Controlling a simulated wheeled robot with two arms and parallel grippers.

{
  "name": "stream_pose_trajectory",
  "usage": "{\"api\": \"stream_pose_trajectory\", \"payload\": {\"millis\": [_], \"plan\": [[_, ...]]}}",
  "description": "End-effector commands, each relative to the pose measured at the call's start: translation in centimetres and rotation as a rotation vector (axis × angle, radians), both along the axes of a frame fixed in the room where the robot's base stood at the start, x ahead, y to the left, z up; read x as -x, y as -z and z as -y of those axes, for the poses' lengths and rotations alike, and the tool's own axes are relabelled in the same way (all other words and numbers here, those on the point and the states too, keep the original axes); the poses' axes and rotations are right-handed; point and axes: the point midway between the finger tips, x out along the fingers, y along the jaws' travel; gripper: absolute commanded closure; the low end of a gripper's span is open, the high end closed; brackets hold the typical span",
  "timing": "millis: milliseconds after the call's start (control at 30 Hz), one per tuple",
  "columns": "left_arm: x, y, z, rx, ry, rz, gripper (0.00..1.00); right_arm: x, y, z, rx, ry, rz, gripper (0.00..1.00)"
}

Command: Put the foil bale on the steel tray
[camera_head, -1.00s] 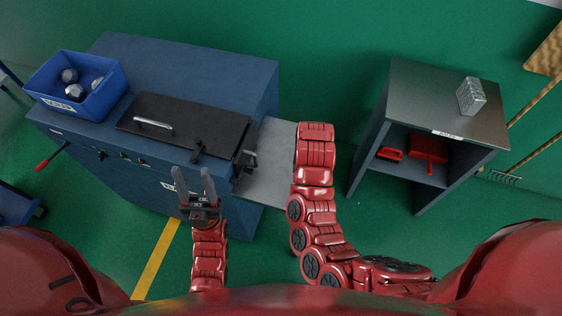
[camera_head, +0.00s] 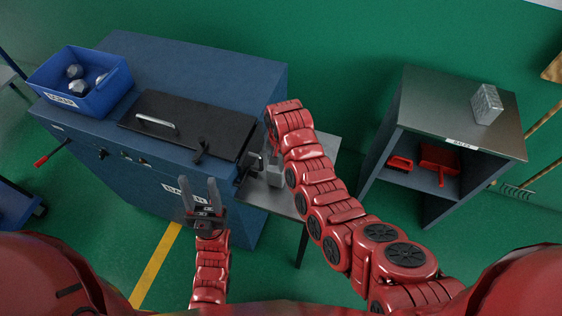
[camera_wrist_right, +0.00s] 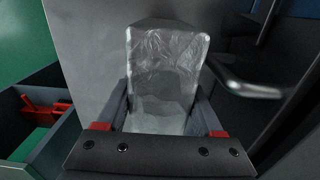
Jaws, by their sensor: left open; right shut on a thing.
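A silvery, crinkled foil bale (camera_wrist_right: 165,70) sits between the fingers of my right gripper (camera_wrist_right: 162,105), which is shut on it. The grey surface (camera_wrist_right: 85,40) behind it is the steel plate (camera_head: 320,150) beside the blue machine; whether the bale touches it I cannot tell. In the head view my right arm mostly hides this grip. Another foil bale (camera_head: 487,104) stands on the steel top (camera_head: 440,100) of the labelled cabinet at right. I cannot tell which steel surface is the tray. My left gripper (camera_head: 202,192) is open and empty in front of the machine.
The blue machine (camera_head: 215,75) has a black lid (camera_head: 190,125) with a handle. A metal handle (camera_wrist_right: 250,90) is close to the right of the held bale. A blue bin (camera_head: 85,95) holds grey lumps. Red items (camera_head: 438,158) lie in the cabinet. Floor shows between plate and cabinet.

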Motion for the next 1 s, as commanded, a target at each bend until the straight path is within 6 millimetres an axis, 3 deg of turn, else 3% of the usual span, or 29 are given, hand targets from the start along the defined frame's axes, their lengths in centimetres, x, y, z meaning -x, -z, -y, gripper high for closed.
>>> {"api": "stream_pose_trajectory", "payload": {"millis": [100, 467, 500, 667, 1000], "plan": [[0.0, -0.8, 0.0, 0.000, 0.000, 0.000, 0.50, 0.0, 0.7, 0.0, -0.001, 0.000, -0.001, 1.00], [0.0, -0.3, 0.0, 0.000, 0.000, 0.000, 0.50, 0.0, 1.5, 0.0, -0.002, 0.000, 0.002, 1.00], [0.0, -0.2, 0.0, 0.000, 0.000, 0.000, 0.50, 0.0, 1.5, 0.0, -0.001, 0.000, 0.001, 0.30], [0.0, -0.4, 0.0, 0.000, 0.000, 0.000, 0.50, 0.0, 1.4, 0.0, -0.001, 0.000, 0.000, 0.01], [0.0, -0.8, 0.0, 0.000, 0.000, 0.000, 0.50, 0.0, 1.0, 0.0, -0.001, 0.000, 0.000, 0.01]]}}
